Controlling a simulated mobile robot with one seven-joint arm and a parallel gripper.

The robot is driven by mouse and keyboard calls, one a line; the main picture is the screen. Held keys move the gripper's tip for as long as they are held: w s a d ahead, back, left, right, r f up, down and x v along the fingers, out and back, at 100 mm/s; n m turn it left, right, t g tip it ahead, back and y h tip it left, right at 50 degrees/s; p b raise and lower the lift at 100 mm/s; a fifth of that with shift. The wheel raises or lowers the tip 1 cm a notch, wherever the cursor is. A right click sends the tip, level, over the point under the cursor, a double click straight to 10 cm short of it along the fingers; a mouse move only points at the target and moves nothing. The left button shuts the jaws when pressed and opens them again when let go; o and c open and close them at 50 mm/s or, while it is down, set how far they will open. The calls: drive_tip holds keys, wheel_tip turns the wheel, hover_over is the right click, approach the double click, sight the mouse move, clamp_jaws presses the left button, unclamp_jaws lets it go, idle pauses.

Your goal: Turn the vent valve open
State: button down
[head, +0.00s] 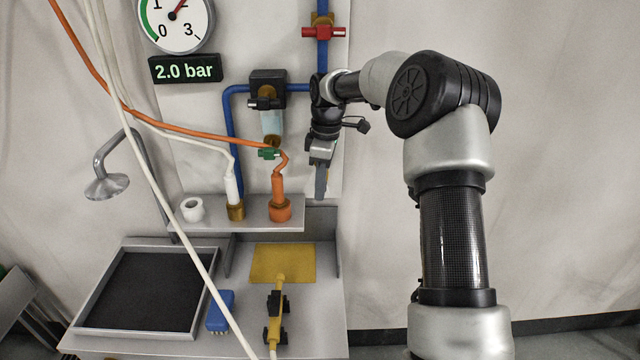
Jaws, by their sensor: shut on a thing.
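Two small valves show in the head view, and no label tells which is the vent valve. A green-handled valve (268,153) sits under the clear bowl of the black regulator, beside the orange hose. A red-handled valve (323,32) sits on the blue pipe at the top, its handle lying across the pipe. My gripper (320,188) hangs downward in front of the wall panel, to the right of the green handle and well below the red one. It appears apart from both handles in the picture. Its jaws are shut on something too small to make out.
The black regulator (267,90) and a gauge (176,18) are on the wall, with a display (185,69) reading 2.0 bar. A shelf (262,227) holds white and orange hose fittings. Loose hoses (185,240) cross the left side. The wall at right is bare.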

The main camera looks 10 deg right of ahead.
idle(0.3)
drive_tip(key=c, duration=1.7)
unclamp_jaws()
